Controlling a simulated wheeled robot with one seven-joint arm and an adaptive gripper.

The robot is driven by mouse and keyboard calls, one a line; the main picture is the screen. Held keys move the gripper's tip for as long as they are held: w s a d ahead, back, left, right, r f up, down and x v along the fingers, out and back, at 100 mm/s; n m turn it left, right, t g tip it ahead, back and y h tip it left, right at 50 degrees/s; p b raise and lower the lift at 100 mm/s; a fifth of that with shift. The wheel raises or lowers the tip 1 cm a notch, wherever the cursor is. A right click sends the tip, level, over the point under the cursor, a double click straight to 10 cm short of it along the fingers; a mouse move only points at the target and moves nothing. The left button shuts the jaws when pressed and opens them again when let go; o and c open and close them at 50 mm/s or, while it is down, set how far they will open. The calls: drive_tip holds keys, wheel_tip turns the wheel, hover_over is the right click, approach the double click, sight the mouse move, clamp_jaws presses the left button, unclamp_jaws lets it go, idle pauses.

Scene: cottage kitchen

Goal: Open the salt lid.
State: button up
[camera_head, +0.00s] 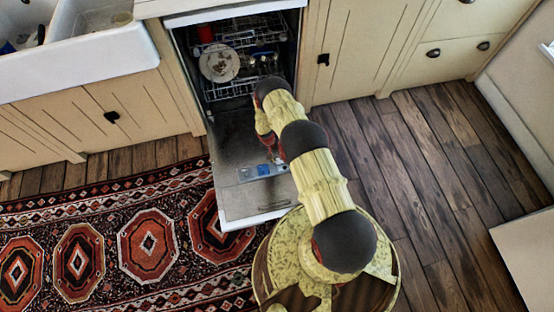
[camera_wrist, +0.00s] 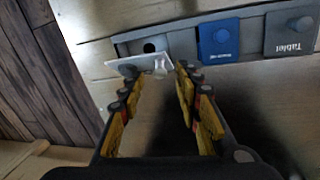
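The dispenser panel (camera_wrist: 255,12) is on the inner face of the lowered dishwasher door (camera_wrist: 94,55). At its left end, a pale flap (camera_wrist: 122,64) with a small knob stands tilted beside a recess with a dark round hole (camera_wrist: 149,47); I take this flap for the salt lid, raised, but read no label on it. To its right are a blue lid (camera_wrist: 218,38) and a dark grey lid (camera_wrist: 291,32) marked "Tablet", both lying flat. My gripper (camera_wrist: 157,72) is open, its fingertips apart with the flap's knob between them; contact cannot be told. In the head view my arm partly hides the gripper.
Above the door, the dishwasher racks (camera_head: 232,90) hold a plate (camera_head: 219,63) and other dishes. Cabinets (camera_head: 350,50) flank the dishwasher, with a white sink (camera_head: 85,60) at left. A patterned rug (camera_head: 110,215) lies left of the door; wooden floor (camera_head: 430,170) is clear at right.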

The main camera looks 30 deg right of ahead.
drive_tip(key=shift+d+f+b, duration=0.25)
drive_tip(key=shift+f+b, duration=0.05)
drive_tip(key=shift+f, duration=0.85)
drive_tip(key=shift+c, duration=1.1)
drive_tip(key=shift+s, duration=0.1)
clamp_jaws()
